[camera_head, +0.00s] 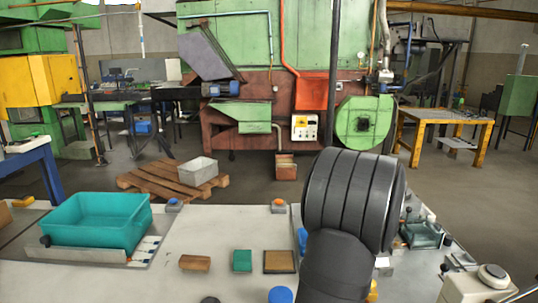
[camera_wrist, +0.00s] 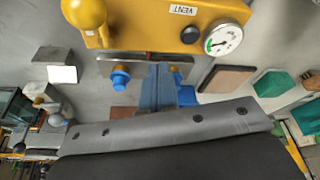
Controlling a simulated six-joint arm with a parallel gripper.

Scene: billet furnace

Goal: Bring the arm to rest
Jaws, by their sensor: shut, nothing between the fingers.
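My arm (camera_head: 350,205) stands at the right of the middle in the head view, over the pale bench top. Its dark rounded links hide the gripper there. In the wrist view my gripper (camera_wrist: 158,85) shows as two blue fingers side by side, shut with nothing between them, in front of its grey body (camera_wrist: 165,125). The fingertips point toward a yellow box (camera_wrist: 170,22) marked VENT, which carries a round gauge (camera_wrist: 223,39). I cannot tell the gap between the fingertips and the box.
A teal bin (camera_head: 97,222) stands on the bench's left. A brown block (camera_head: 195,263), a green block (camera_head: 242,261) and a brown square plate (camera_head: 279,262) lie left of my arm. A blue knob (camera_head: 280,295) is at the front edge. The bench between bin and blocks is clear.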

